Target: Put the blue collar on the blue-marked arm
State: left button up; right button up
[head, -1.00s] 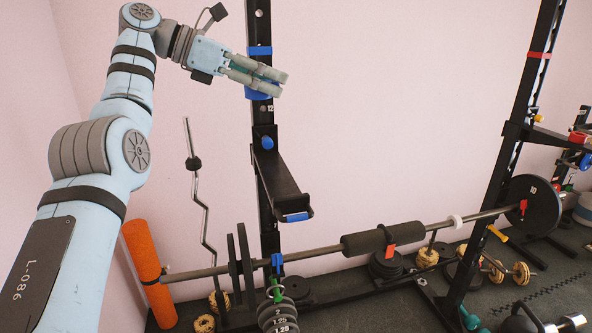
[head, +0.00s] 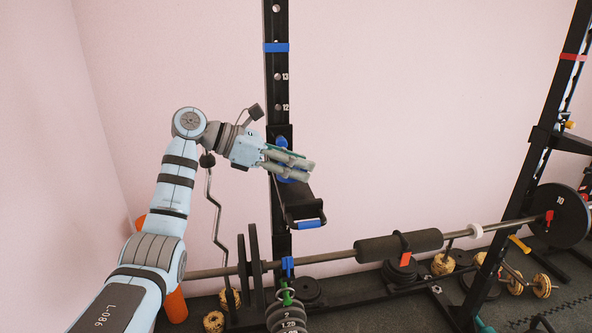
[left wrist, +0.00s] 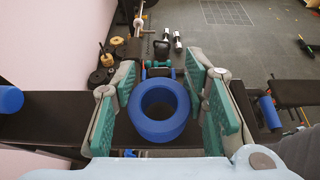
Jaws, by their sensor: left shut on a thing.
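My left gripper (head: 298,166) is shut on the blue collar (head: 291,179), a thick ring mostly hidden behind the fingers in the head view. In the left wrist view the collar (left wrist: 160,134) shows its open hole between the green-padded fingers (left wrist: 170,112). The blue-marked arm (head: 298,208) is a black bracket on the rack upright, with a blue tip (head: 309,224). In the head view the gripper overlaps the upright, just above this arm. I cannot tell whether the collar touches the arm. My right gripper is out of view.
The black upright (head: 277,85) carries a blue band (head: 276,47). A barbell (head: 330,256) with a black pad (head: 398,245) crosses below. Weight plates (head: 249,262) hang to the left. An orange roller (head: 175,304) stands behind my arm. The pink wall beside the upright is clear.

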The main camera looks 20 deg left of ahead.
aim_at(298, 184)
pick_arm(q)
jog(key=w+f, duration=0.2)
jog(key=f, duration=0.1)
jog(key=shift+w, duration=0.3)
jog(key=shift+r, duration=0.1)
jog(key=shift+s+a+r, duration=0.1)
jog(key=shift+s+r, duration=0.05)
jog(key=shift+s, duration=0.85)
jog(key=shift+w+f, duration=0.1)
jog(key=shift+f, duration=0.35)
jog(key=o, duration=1.2)
jog(key=shift+w, duration=0.1)
jog(key=shift+w+f, duration=0.15)
jog(key=shift+w, duration=0.05)
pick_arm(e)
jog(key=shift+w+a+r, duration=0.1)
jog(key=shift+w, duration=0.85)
pick_arm(q)
jog(key=shift+s, duration=0.1)
